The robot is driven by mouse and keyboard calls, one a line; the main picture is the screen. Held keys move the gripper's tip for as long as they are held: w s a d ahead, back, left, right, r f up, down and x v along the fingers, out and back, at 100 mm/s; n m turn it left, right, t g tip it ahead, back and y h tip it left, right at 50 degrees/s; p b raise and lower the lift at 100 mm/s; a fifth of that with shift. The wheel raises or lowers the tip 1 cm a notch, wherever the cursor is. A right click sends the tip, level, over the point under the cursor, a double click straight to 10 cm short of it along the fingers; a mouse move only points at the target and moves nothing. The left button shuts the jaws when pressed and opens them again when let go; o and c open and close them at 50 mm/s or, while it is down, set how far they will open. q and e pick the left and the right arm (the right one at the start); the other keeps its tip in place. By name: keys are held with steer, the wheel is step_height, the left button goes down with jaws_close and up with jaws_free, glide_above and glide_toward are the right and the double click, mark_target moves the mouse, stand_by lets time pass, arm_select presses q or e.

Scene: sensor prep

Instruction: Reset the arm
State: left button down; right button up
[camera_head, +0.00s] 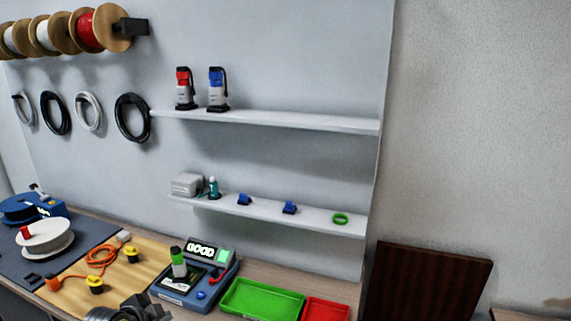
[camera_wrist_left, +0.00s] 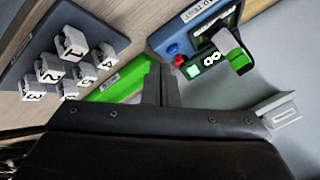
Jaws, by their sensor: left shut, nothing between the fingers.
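My left gripper (camera_head: 140,303) shows at the bottom edge of the head view, in front of the wooden board and the blue tester. In the left wrist view its two dark fingers (camera_wrist_left: 161,84) are together, with nothing between them. The blue tester (camera_head: 190,286) has a lit display reading GOOD and a green-topped sensor (camera_head: 178,262) standing on it. The tester also shows at the top of the left wrist view (camera_wrist_left: 170,42). My right gripper is in neither view.
A green tray (camera_head: 262,299) and a red tray (camera_head: 326,311) lie right of the tester. Orange cable (camera_head: 102,258) and yellow-capped parts lie on the board (camera_head: 75,290). Two wall shelves (camera_head: 270,121) hold small items. Numbered blocks (camera_wrist_left: 72,45) sit on a grey plate in the wrist view.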

arm_select(q)
steer(key=s+f+n+g+y, duration=0.25)
steer(key=s+n, duration=0.35)
steer(key=s, duration=1.2)
steer(key=s+f+n+g+y, duration=0.2)
steer(key=s+f+n+g, duration=0.3)
steer(key=s, duration=1.3)
step_height(320, 180, down, 25)
steer(key=a+n+b, duration=0.1)
steer(key=a+b, duration=0.1)
steer(key=s+d+f+h+b, duration=0.1)
steer(key=s+f, duration=1.3)
steer(key=f, duration=0.4)
steer(key=shift+s+b, duration=0.3)
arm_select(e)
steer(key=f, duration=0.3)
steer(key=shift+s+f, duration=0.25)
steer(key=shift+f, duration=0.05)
